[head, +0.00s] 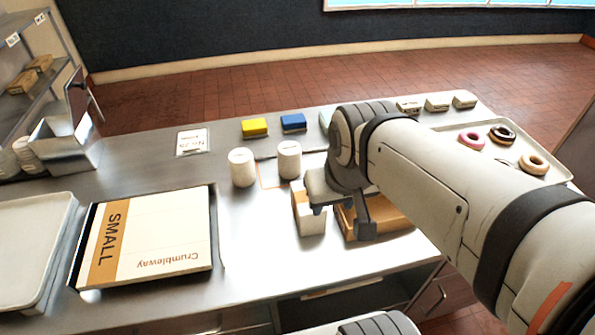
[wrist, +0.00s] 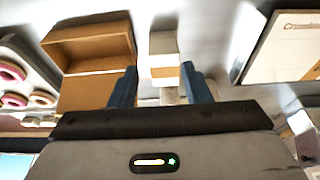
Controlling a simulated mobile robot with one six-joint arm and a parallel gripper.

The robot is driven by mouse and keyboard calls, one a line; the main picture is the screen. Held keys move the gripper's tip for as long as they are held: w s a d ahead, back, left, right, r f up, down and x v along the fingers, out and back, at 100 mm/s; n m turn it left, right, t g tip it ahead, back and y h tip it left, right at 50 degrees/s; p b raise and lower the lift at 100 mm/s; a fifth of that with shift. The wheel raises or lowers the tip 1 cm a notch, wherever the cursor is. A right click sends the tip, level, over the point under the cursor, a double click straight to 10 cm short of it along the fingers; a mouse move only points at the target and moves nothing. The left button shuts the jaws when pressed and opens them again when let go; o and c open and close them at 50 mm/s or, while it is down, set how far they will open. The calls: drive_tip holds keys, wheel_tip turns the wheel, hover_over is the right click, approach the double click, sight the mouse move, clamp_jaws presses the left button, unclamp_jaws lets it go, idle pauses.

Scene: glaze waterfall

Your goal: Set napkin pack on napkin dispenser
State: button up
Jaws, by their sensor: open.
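A white block with a tan band, which looks like the napkin pack (head: 309,221), stands on the steel counter beside a brown open box (head: 402,218). In the wrist view the pack (wrist: 164,52) lies ahead, between the lines of my two fingers. My gripper (head: 341,215) is open just above and beside the pack; it also shows in the wrist view (wrist: 162,88). Nothing is held, and I cannot tell whether a finger touches the pack. No thing is clearly marked as the napkin dispenser; a steel box (head: 66,152) at the left may be it.
Two white cylinders (head: 242,168) stand behind the pack, with yellow (head: 254,127) and blue blocks (head: 293,122) farther back. A Crumbleway box (head: 160,240) lies left. A donut tray (head: 560,168) is at the right, partly behind my arm. Counter between box and pack is clear.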

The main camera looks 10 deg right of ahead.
sight(307, 224)
drive_tip(key=o, duration=1)
drive_tip(key=w+f+g+b, duration=0.1)
drive_tip(key=w+f, duration=0.2)
drive_tip(key=w, duration=0.1)
drive_tip(key=w+f+g+b, duration=0.1)
drive_tip(key=w+f, duration=0.2)
drive_tip(key=w, duration=0.2)
drive_tip(key=w+f+g+b, duration=0.1)
drive_tip(key=w+f, duration=0.2)
drive_tip(key=w, duration=0.1)
drive_tip(key=shift+w+d+f+b, duration=0.15)
drive_tip(key=shift+d+f+b, duration=0.05)
drive_tip(key=shift+f+b, duration=0.15)
drive_tip(key=shift+c, duration=0.2)
drive_tip(key=shift+w+f, duration=0.25)
drive_tip(key=shift+f, duration=0.3)
drive_tip(key=shift+a+f+p, duration=0.2)
drive_tip(key=shift+f+p, duration=0.1)
drive_tip(key=shift+f, duration=1.5)
drive_tip(key=shift+a+f+p, duration=0.2)
drive_tip(key=shift+f+p, duration=0.05)
drive_tip(key=shift+f, duration=1.5)
